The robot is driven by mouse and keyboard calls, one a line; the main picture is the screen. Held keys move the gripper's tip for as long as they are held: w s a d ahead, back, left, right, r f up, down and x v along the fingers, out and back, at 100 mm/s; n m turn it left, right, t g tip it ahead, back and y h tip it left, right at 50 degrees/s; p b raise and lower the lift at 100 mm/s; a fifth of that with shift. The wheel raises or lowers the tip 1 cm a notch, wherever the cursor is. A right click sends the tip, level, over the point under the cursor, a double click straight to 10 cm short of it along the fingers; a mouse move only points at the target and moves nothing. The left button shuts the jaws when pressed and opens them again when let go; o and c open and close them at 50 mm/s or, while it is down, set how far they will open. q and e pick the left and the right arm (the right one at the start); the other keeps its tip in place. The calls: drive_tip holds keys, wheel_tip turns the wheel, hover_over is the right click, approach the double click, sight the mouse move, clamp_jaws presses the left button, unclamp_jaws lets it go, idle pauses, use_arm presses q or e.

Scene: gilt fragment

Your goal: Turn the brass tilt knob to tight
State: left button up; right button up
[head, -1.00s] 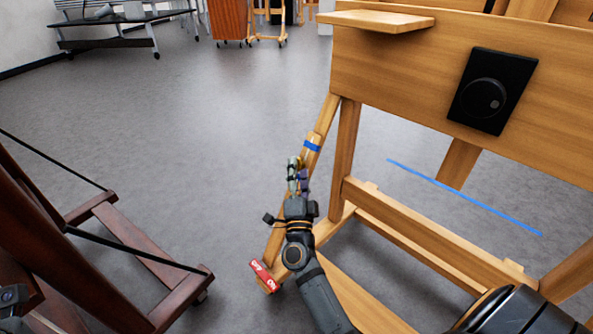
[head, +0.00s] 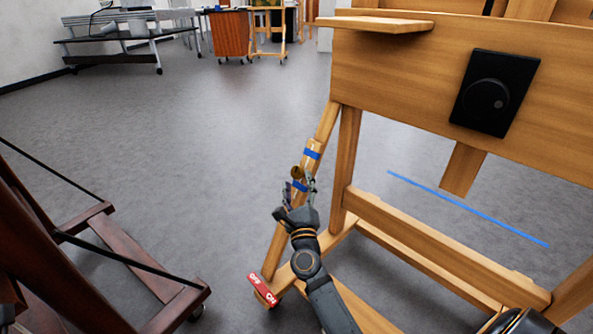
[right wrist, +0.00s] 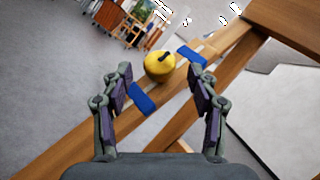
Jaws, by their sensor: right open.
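The brass tilt knob (head: 297,172) is on the slanted wooden leg of the easel, with a blue band above and below it. In the right wrist view the knob (right wrist: 158,68) looks round and yellow, with a short dark mark on its face pointing up and right. My right gripper (head: 301,187) is at the knob from below. In its wrist view the open fingers stand left and right of the knob, and the knob appears between and just beyond the tips. I see no contact. My left gripper is not in view.
The wooden easel (head: 400,75) carries a black panel with a round dial (head: 487,95). A red ON/OFF tag (head: 262,289) is at the leg's foot. A dark wooden frame (head: 120,240) stands at left. Open grey floor (head: 210,130) lies between. A blue line (head: 465,207) shows behind the easel.

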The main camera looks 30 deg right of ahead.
sight(296, 173)
drive_tip(key=x, duration=0.4)
drive_tip(key=shift+w+d, duration=0.1)
drive_tip(key=shift+w, duration=0.2)
drive_tip(key=c, duration=1.2)
drive_tip(key=shift+o, duration=0.2)
drive_tip(key=b, duration=0.1)
drive_tip(key=m+h+b, duration=0.1)
drive_tip(key=b, duration=0.1)
drive_tip(key=shift+f+b, duration=0.25)
drive_tip(key=shift+b, duration=0.05)
drive_tip(key=shift+r, duration=0.3)
drive_tip(key=o, duration=1.2)
drive_tip(key=shift+c, duration=0.2)
